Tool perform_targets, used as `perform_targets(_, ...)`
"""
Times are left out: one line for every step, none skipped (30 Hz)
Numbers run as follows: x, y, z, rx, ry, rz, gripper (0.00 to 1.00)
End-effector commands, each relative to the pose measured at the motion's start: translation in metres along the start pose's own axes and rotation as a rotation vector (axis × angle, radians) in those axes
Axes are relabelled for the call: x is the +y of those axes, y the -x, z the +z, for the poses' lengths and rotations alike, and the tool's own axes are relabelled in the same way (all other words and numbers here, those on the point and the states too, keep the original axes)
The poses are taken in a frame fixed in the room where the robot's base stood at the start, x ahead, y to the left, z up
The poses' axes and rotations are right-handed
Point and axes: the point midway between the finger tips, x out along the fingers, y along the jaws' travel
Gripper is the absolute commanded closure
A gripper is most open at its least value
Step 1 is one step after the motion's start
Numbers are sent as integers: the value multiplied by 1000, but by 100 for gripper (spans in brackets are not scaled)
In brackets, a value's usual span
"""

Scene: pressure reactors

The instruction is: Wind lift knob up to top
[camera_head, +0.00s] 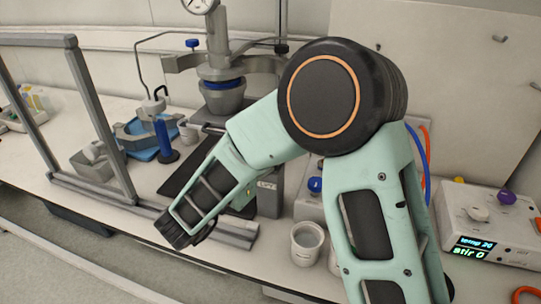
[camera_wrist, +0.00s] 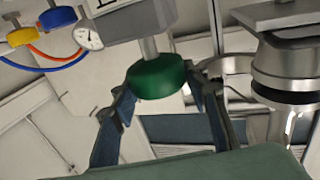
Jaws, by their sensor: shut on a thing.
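The lift knob (camera_wrist: 157,78) is green and round, on a metal shaft under a grey block. In the wrist view it sits between the two fingers of my gripper (camera_wrist: 160,100), which is shut on it, one finger at each side. In the head view my own arm covers the knob and gripper. A grey block with partly readable lettering (camera_head: 269,190) shows beside the arm. The reactor vessel (camera_head: 222,95) hangs under its head, with a gauge above; a metal vessel also shows at the right of the wrist view (camera_wrist: 287,75).
A control box (camera_head: 485,225) reading "temp 20" and "stir 0" stands at right. A white cup (camera_head: 307,243) is near the bench's front edge. A grey frame (camera_head: 100,120), blue tray and blue cylinder (camera_head: 163,140) are at left. Blue and orange hoses run behind my arm.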

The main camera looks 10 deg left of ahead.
Motion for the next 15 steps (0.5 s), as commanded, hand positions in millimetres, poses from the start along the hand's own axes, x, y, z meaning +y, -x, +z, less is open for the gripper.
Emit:
perform_targets(-3,1,2,3,-4,43,82)
perform_targets(-3,1,2,2,-5,70,82)
perform_targets(-3,1,1,3,-5,108,82)
perform_targets(-3,1,1,2,-3,136,82)
perform_targets(-3,1,1,2,-3,162,82)
perform_targets(-2,0,0,3,-3,197,82)
perform_targets(-2,1,0,1,-2,221,82)
perform_targets(-2,0,0,2,-1,246,82)
perform_targets(-2,0,0,2,-2,277,82)
perform_targets(-2,0,0,2,-2,299,82)
perform_targets(-2,0,-1,2,-1,321,82)
perform_targets(-2,0,-1,2,-1,347,82)
perform_targets(-2,0,-1,2,0,365,82)
perform_targets(-2,0,-1,3,-1,382,82)
perform_targets(-1,0,-1,3,-1,405,82)
